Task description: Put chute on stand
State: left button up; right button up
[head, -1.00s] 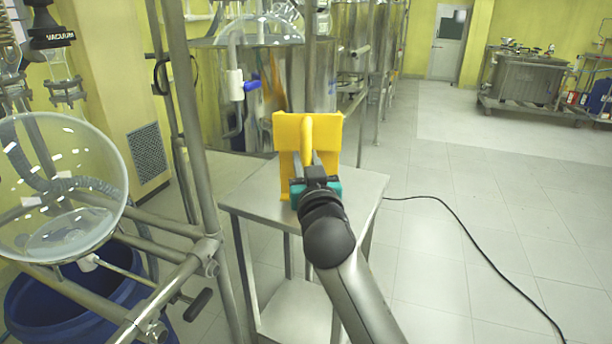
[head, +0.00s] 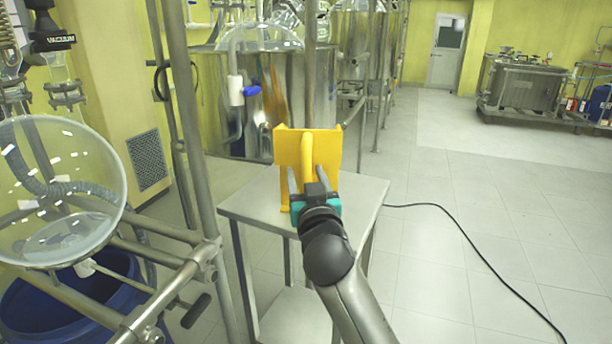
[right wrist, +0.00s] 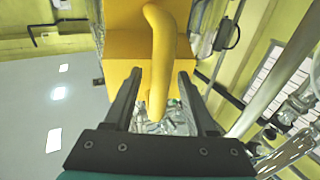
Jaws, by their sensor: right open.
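The yellow chute (head: 290,150) stands upright at the steel stand (head: 245,200), a small table with a lower shelf. The chute's lower part is partly hidden behind my right gripper, so its full contact with the top cannot be seen. My right gripper (head: 307,175) is open, in front of the chute's tubular yellow handle. In the right wrist view, the chute (right wrist: 125,45) fills the upper middle and its handle (right wrist: 160,50) shows between the spread fingers of the gripper (right wrist: 160,78), with gaps on both sides. My left gripper is not in view.
A glass vessel (head: 60,190) on a metal pipe frame (head: 190,262) stands left of the stand, above a blue drum (head: 60,305). Steel tanks (head: 310,95) are behind. A black cable (head: 470,245) crosses the otherwise clear floor on the right.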

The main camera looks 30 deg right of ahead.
jog(key=shift+s, duration=0.1)
jog(key=shift+s+a, duration=0.15)
jog(key=shift+s, duration=0.1)
jog(key=r+p+v, duration=0.1)
jog(key=v, duration=1)
jog(key=s+a+f+n+g+y, duration=0.1)
jog(key=a+f+n+g+y, duration=0.15)
jog(key=f, duration=1.05)
jog(key=a+f+n+g+y, duration=0.15)
jog(key=f+g, duration=0.25)
jog(key=f, duration=0.9)
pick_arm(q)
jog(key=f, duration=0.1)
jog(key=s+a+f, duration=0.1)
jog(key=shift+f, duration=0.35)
pick_arm(e)
jog(key=s+a+f+n+g+y, duration=0.2)
jog(key=s+f+g, duration=0.7)
jog(key=s+f, duration=1.2)
notch_tip(320, 180, down, 3)
jog(key=shift+s+a+f+y, duration=0.25)
jog(key=shift+a+y, duration=0.15)
jog(key=shift+a, duration=0.4)
jog(key=shift+c, duration=0.6)
